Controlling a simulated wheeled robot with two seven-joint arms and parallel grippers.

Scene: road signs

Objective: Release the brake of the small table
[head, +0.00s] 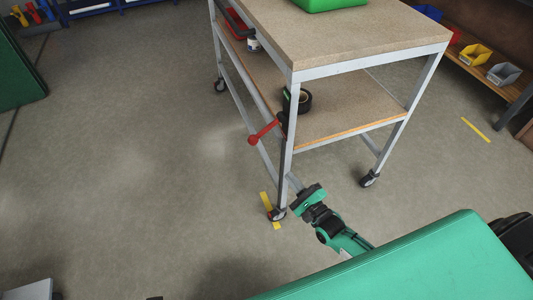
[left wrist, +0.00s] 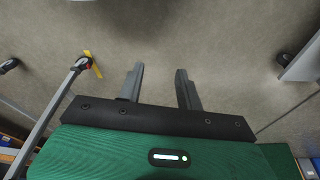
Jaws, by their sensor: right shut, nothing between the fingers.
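The small table (head: 352,62) is a grey metal frame on castors with a speckled top and a lower shelf. A red lever with a ball end (head: 262,133) sticks out at its near corner leg. My right gripper (head: 295,184) is shut and empty, close to the near leg above that castor; contact cannot be told. My left gripper (left wrist: 160,75) is open and empty over bare floor.
A black tape roll (head: 303,99) lies on the lower shelf and a green box (head: 330,4) on the top. A shelf with yellow (head: 476,54) and grey bins stands at right. The floor left of the table is clear.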

